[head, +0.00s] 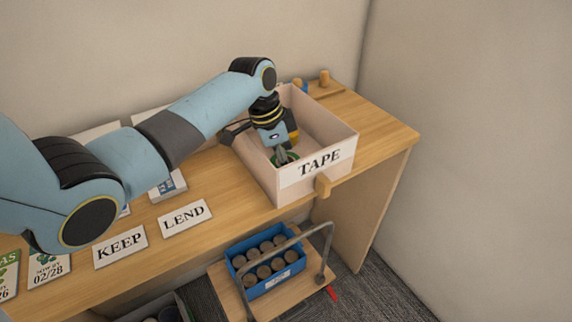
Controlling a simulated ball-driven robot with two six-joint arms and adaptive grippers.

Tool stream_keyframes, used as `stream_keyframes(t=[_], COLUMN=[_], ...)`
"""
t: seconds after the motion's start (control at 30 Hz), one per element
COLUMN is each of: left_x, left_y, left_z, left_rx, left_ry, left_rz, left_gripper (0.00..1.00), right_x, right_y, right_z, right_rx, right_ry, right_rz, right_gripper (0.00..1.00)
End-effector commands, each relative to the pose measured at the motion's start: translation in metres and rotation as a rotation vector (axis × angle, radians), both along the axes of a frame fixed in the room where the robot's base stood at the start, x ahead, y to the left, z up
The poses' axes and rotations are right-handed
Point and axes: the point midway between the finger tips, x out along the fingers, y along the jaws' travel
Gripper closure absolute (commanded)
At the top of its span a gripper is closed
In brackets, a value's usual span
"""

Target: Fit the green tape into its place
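A pale wooden box (259,176) with a TAPE label on its front stands on the right part of the desk. My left gripper (282,157) reaches down into this box from above. A small part of a green ring, which looks like the green tape (292,156), shows low in the box at the fingertips. The fingers hide much of it, and I cannot tell whether they grip it or whether it touches the box floor. My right gripper is out of view.
KEEP (120,246) and LEND (185,218) cards lie on the desk (225,205) left of the box. A wooden peg (324,78) stands behind it. Below, a blue crate (272,286) of round cans sits on a cart with a grey handle (325,250). Walls close off the back and right.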

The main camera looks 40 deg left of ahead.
Motion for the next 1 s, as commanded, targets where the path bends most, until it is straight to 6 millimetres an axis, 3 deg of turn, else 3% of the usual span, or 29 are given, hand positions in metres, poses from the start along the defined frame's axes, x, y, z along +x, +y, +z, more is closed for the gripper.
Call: stream_keyframes(t=[0.27, 0.7, 1.0], left_x=[0.0005, 0.0005, 0.0013], left_y=[-0.0001, -0.0001, 0.0001], left_z=[-0.0026, -0.0023, 0.0040], left_rx=[0.001, 0.001, 0.002], left_ry=[-0.001, -0.001, -0.003], left_rz=[-0.001, 0.000, 0.000], left_gripper=[0.12, 0.69, 0.70], right_x=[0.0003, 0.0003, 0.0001], right_y=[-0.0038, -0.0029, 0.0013], right_z=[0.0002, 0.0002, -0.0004], right_rx=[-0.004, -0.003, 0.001], right_ry=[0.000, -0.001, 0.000], right_rz=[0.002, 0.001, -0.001], right_gripper=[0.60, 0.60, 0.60])
